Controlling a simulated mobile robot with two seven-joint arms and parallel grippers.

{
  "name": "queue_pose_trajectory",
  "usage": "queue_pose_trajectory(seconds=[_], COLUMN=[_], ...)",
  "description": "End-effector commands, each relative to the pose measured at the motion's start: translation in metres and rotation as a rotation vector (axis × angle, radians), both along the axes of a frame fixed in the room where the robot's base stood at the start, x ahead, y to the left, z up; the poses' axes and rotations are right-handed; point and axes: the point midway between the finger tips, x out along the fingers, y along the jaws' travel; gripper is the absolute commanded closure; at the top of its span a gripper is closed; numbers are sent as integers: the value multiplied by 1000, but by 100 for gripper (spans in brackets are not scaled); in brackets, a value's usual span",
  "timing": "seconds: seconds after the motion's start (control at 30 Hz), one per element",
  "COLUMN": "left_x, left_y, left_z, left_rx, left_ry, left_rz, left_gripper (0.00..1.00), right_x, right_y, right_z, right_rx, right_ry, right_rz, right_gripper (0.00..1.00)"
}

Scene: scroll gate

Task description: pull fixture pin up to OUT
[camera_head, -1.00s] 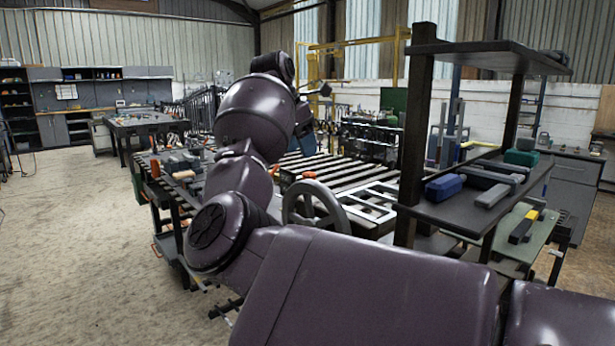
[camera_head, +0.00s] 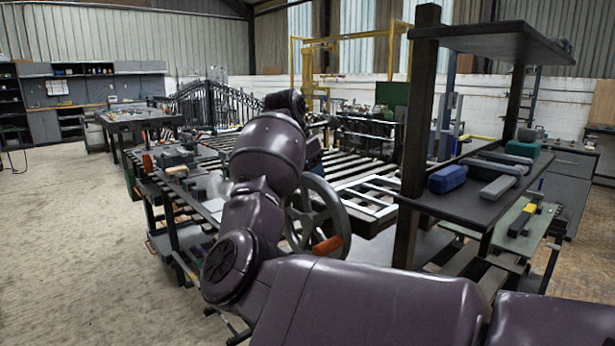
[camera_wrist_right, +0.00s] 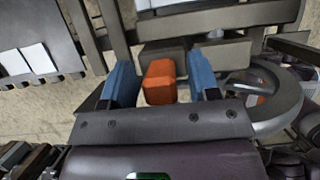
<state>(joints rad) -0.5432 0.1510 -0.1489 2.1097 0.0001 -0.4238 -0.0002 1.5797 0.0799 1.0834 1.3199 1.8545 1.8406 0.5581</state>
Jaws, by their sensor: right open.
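In the right wrist view, an orange block-shaped grip (camera_wrist_right: 159,82), which looks like the fixture pin's handle, stands in front of a grey block (camera_wrist_right: 218,52). My right gripper (camera_wrist_right: 161,84) is open, with one blue finger on each side of the orange grip. A gap shows on both sides, wider on the right. How deep the grip sits between the fingers is hard to tell. In the head view, my right arm hides the pin, and only a bit of blue finger (camera_head: 313,150) shows past the wrist. My left gripper is not in view.
A grey handwheel (camera_head: 341,205) with an orange handle (camera_head: 327,245) stands close beside my right arm. A dark shelf rack (camera_head: 470,190) holding a blue box (camera_head: 446,179) is at the right. The slatted table (camera_head: 372,163) lies behind. Open floor (camera_head: 80,230) is at left.

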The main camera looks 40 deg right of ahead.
Motion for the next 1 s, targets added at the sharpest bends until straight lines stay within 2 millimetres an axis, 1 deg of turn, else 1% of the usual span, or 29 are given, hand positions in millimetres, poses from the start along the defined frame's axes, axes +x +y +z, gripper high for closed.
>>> queue_pose_trajectory(seconds=[0.1, 0.4, 0.77, 0.9, 0.97, 1.0], left_x=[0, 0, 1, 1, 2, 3], left_y=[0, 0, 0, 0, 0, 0], left_z=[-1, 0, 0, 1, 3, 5], left_rx=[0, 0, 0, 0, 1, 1], left_ry=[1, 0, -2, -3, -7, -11], left_rz=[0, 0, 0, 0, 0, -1], left_gripper=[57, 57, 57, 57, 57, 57], right_x=[0, 0, 0, 0, 0, 0], right_y=[-2, -3, -3, -3, -3, -3], right_z=[-5, -6, -6, -5, -1, 4], right_rx=[0, 0, 0, 0, 0, 0], right_ry=[-1, -1, -1, -1, -3, -4], right_rz=[-1, -1, -1, -1, 0, 0], right_gripper=[45, 45, 100, 100, 100, 100])
